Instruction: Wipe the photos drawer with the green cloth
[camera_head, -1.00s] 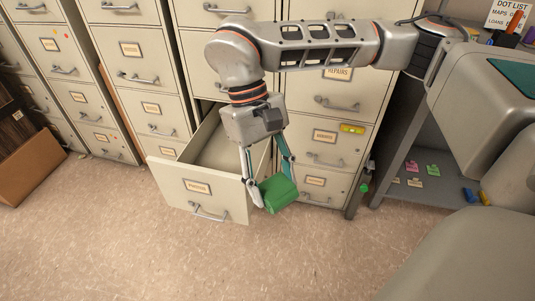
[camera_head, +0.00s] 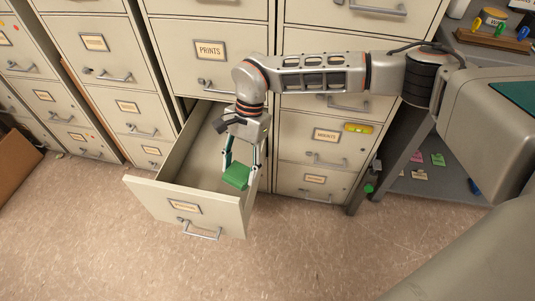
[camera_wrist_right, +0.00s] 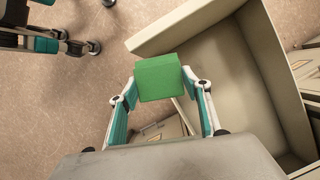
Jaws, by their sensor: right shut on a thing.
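The green cloth (camera_head: 236,177) is a folded block. My right gripper (camera_head: 240,174) is shut on it and holds it over the right side of the open drawer. In the right wrist view the cloth (camera_wrist_right: 159,77) sits between the fingertips of my right gripper (camera_wrist_right: 160,88). The open drawer (camera_head: 170,203) is beige and low in its cabinet, with a label and a bar handle on its front; the label is too small to read now. The drawer's inside (camera_wrist_right: 238,75) looks empty where it shows. My left gripper does not show in the head view.
Closed filing cabinets line the back, one drawer (camera_head: 209,50) marked PRINTS. A yellow level-like item (camera_head: 358,128) is on the cabinet to the right. A grey shelf (camera_head: 440,178) with small coloured tags stands farther right. The floor (camera_head: 300,250) in front is clear.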

